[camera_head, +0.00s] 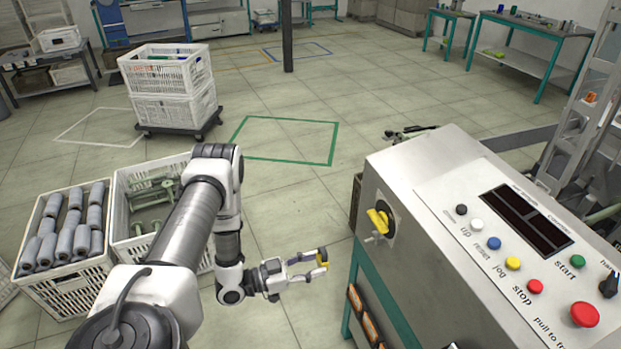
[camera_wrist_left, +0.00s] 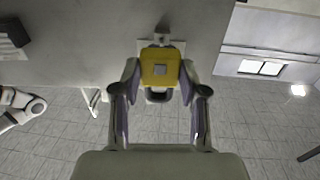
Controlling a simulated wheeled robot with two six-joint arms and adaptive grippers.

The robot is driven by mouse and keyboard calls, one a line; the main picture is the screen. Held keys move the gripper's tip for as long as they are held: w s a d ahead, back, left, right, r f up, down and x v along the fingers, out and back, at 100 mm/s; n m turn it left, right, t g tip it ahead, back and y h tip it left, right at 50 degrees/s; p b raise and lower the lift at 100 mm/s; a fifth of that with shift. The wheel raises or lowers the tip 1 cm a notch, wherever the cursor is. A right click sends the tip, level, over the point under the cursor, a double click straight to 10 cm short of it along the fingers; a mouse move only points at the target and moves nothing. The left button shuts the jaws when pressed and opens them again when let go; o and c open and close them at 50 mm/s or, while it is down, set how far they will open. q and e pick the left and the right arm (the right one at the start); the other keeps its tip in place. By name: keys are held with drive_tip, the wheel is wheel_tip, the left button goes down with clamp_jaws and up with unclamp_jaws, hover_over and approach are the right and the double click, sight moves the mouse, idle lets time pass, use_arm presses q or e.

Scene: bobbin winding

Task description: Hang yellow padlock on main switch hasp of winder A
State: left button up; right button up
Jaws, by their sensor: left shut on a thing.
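The yellow padlock (camera_wrist_left: 159,70) is held between the two fingers of my left gripper (camera_wrist_left: 160,80) in the left wrist view. Pale grey parts show behind and around it; I cannot tell which are its shackle. In the head view my left gripper (camera_head: 320,261) is shut, with a bit of yellow padlock (camera_head: 323,265) at its tips. The main switch (camera_head: 380,219), with a yellow handle on a black plate, is on the left side of the grey control box. A small metal hasp (camera_head: 373,238) sits below the handle. The gripper appears left of and lower than the hasp, apart from it. My right gripper is not in view.
The control box (camera_head: 432,160) with buttons and a red emergency knob (camera_head: 585,314) stands on a teal frame (camera_head: 353,284). Crates of grey bobbins (camera_head: 66,284) and green parts (camera_head: 122,188) stand at left. Stacked white crates (camera_head: 165,73) are behind. Floor between is mostly clear.

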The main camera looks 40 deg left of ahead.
use_arm(q)
drive_tip(key=b+x, duration=0.4)
drive_tip(key=x, duration=0.7)
drive_tip(key=shift+w+a+f, duration=0.15)
drive_tip(key=shift+a+f, duration=0.05)
idle(1.4)
drive_tip(key=shift+w+d, duration=0.1)
drive_tip(key=shift+w, duration=0.05)
drive_tip(key=shift+b+x, duration=0.55)
drive_tip(key=shift+x, duration=0.4)
idle(0.4)
drive_tip(key=shift+f+b, duration=0.35)
drive_tip(key=shift+f, duration=0.05)
idle(0.3)
drive_tip(key=o, duration=1.4)
drive_tip(key=shift+c, duration=0.2)
